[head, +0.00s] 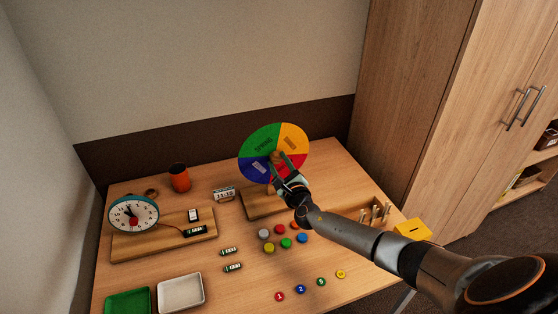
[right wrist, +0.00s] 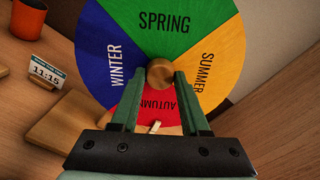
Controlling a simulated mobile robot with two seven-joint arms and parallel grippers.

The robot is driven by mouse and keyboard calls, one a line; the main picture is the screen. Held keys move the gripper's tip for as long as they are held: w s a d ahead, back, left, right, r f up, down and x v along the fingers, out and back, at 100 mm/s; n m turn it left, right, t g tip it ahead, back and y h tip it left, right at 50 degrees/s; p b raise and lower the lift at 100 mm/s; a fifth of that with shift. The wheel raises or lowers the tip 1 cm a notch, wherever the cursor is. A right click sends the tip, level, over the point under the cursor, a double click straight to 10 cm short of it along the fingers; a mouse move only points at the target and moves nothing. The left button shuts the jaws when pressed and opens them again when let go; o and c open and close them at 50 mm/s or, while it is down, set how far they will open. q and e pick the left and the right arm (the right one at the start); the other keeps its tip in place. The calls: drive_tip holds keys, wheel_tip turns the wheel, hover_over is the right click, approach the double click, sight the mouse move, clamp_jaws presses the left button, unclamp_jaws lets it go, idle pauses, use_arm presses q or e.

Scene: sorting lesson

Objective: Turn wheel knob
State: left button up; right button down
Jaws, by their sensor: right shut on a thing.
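The season wheel (head: 260,140) stands upright on a wooden base (head: 257,207) at the back of the table. It has green SPRING, yellow SUMMER, red AUTUMN and blue WINTER quarters. In the right wrist view the wheel (right wrist: 165,30) shows SPRING at the top and AUTUMN at the bottom, upside down. The round wooden knob (right wrist: 160,72) sits at its centre. My right gripper (head: 283,163) reaches the wheel's middle; in the right wrist view its fingers (right wrist: 160,80) are on either side of the knob and shut on it. My left gripper is not in view.
A clock (head: 133,214) stands on a wooden board at the left. An orange cup (head: 180,178) and a small card reading 11:15 (head: 223,194) are behind. Several coloured discs lie in the middle. A green tray (head: 128,302) and a white tray (head: 180,292) lie in front; a yellow box (head: 412,230) is at right.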

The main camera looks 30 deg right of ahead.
drive_tip(key=n, duration=0.5)
drive_tip(key=shift+r+n, duration=0.1)
drive_tip(key=shift+n, duration=0.2)
drive_tip(key=n, duration=0.5)
idle(0.4)
drive_tip(key=shift+c, duration=1.9)
unclamp_jaws()
drive_tip(key=shift+n, duration=0.3)
drive_tip(key=shift+s, duration=0.1)
drive_tip(key=shift+s+a, duration=0.1)
drive_tip(key=shift+s, duration=0.2)
drive_tip(key=v, duration=1.1)
drive_tip(key=shift+s, duration=0.3)
